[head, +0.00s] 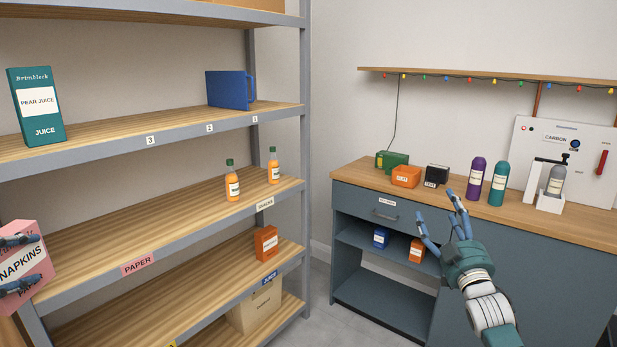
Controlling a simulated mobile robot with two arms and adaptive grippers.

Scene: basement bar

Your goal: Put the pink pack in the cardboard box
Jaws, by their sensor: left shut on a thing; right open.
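The pink pack (40,250), marked NAPKINS, is at the left edge of the head view. My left gripper (36,260) is shut on it, with blue fingers across its front; the left part of pack and gripper is out of frame. A cardboard-coloured box (262,310) with a small label sits on the lowest visible shelf of the rack, partly hidden by the shelf above it. I cannot see whether it is open on top. My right gripper (440,218) is open and empty in front of the grey cabinet.
The metal rack's PAPER shelf (150,235) is bare at left, with two orange bottles (233,185) at right. Above stand a juice carton (38,105) and a blue object (230,89). The counter (560,225) holds bins, bottles and a carbonator. Floor shows between rack and cabinet.

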